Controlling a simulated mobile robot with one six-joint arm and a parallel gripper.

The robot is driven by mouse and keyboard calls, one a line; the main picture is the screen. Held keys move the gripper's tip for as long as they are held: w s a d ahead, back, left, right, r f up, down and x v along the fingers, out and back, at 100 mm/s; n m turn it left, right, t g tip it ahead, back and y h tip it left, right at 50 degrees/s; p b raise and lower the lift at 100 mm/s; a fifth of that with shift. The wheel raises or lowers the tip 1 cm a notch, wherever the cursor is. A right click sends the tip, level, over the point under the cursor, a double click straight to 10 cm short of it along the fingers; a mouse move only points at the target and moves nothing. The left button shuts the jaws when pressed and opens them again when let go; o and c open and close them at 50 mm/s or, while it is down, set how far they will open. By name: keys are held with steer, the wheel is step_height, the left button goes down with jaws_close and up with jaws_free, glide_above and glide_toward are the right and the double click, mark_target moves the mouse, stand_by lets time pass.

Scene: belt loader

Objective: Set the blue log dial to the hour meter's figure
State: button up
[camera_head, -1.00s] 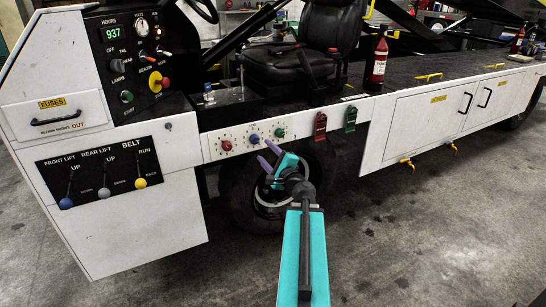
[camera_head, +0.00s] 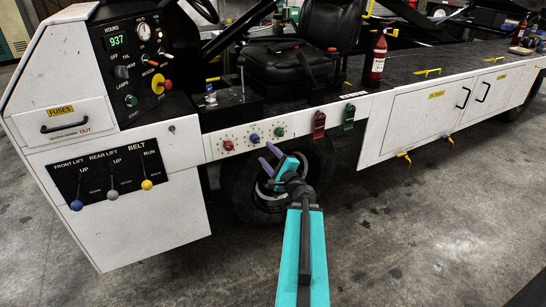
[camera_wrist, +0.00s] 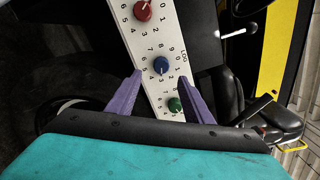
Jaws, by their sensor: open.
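The blue log dial (camera_head: 255,138) sits on the white side panel, between a red dial (camera_head: 229,145) and a green dial (camera_head: 279,132). In the wrist view the blue dial (camera_wrist: 161,65) has digits around it and LOG printed beside it. Its pointer setting is too small to read surely. The hour meter (camera_head: 117,40) shows 937 in green. My gripper (camera_head: 268,157) is open, with its purple fingers just below the blue dial in the head view. In the wrist view its fingertips (camera_wrist: 160,76) lie either side of the dial's lower part in the picture, apparently not touching it.
Red (camera_head: 319,122) and green (camera_head: 348,114) tags or latches are on the panel right of the dials. Lift and belt levers (camera_head: 112,195) stand out at the left. A wheel (camera_head: 270,195) is behind my gripper. The floor in front is clear.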

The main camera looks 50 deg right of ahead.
steer(key=shift+s+a+r+p, duration=0.15)
steer(key=shift+s+p, duration=0.2)
steer(key=shift+p, duration=0.85)
steer(key=shift+s+a+r+p, duration=0.1)
steer(key=shift+s+p, duration=0.2)
steer(key=shift+p, duration=0.9)
steer(key=shift+p+v, duration=0.6)
steer(key=shift+v, duration=0.8)
steer(key=shift+f, duration=0.15)
